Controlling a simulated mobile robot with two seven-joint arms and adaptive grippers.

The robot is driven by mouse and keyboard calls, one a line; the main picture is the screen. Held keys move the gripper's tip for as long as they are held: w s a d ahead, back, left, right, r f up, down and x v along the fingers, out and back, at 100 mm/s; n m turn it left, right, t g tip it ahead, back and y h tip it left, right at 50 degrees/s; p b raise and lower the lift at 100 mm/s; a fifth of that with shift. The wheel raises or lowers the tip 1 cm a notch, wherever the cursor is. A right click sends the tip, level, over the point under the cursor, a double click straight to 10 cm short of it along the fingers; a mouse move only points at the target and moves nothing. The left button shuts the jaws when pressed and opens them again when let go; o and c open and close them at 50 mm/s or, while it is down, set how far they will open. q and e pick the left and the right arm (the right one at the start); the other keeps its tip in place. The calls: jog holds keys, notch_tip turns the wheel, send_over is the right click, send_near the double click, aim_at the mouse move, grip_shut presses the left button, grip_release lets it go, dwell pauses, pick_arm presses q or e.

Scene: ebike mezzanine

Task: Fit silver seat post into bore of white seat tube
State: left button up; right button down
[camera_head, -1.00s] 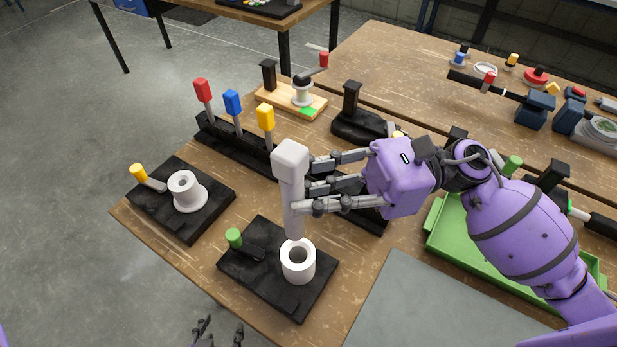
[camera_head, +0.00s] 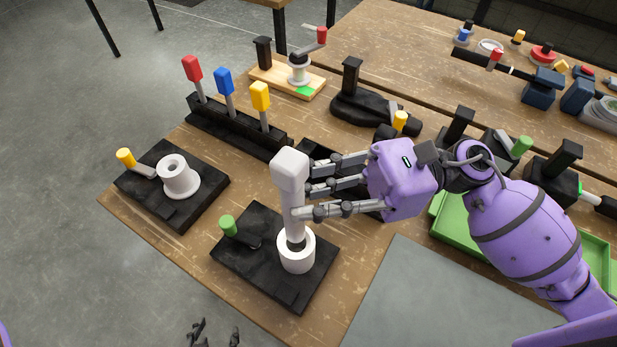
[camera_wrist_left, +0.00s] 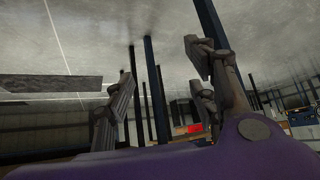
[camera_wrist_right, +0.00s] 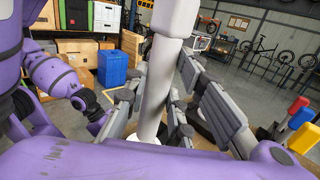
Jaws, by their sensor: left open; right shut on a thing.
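The silver seat post (camera_head: 292,200) stands nearly upright with a pale block-shaped head on top. My right gripper (camera_head: 306,190) is shut on it; the post also shows between the fingers in the right wrist view (camera_wrist_right: 157,85). The white seat tube (camera_head: 297,255) stands on a black base (camera_head: 232,262) with a green-handled lever. The post's lower end is at the tube's mouth and appears to be inside the bore; how deep is hidden. My left gripper (camera_head: 214,335) is open and empty at the bottom edge, well apart from the tube; its fingers show in the left wrist view (camera_wrist_left: 160,85).
A second black base (camera_head: 150,205) with a white spool-like tube (camera_head: 178,178) and yellow lever stands to the left. A black rack (camera_head: 215,125) with red, blue and yellow handles is behind. A green tray (camera_head: 448,235) lies right, and a grey mat (camera_head: 430,300) in front.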

pick_arm(q)
jog(key=shift+w+a+f+b, duration=0.15)
jog(key=shift+a+b, duration=0.15)
pick_arm(e)
jog(key=shift+f, duration=0.7)
pick_arm(q)
jog(key=shift+s+d+f, duration=0.1)
jog(key=shift+s+f, duration=0.1)
jog(key=shift+s, duration=0.05)
jog(key=shift+s+f, duration=0.15)
jog(key=shift+f, duration=0.05)
jog(key=shift+s+f+b, duration=0.35)
jog(key=shift+f+b, duration=0.1)
jog(key=shift+b, duration=0.05)
dwell(0.9)
jog(key=shift+w+r, duration=0.1)
jog(key=shift+w, duration=0.05)
dwell(0.4)
jog(key=shift+w, duration=0.2)
pick_arm(e)
jog(key=shift+f, duration=0.4)
pick_arm(q)
jog(key=shift+s+f+b, duration=0.1)
jog(key=shift+f+b, duration=0.1)
jog(key=shift+b, duration=0.15)
pick_arm(e)
jog(key=shift+f, duration=0.2)
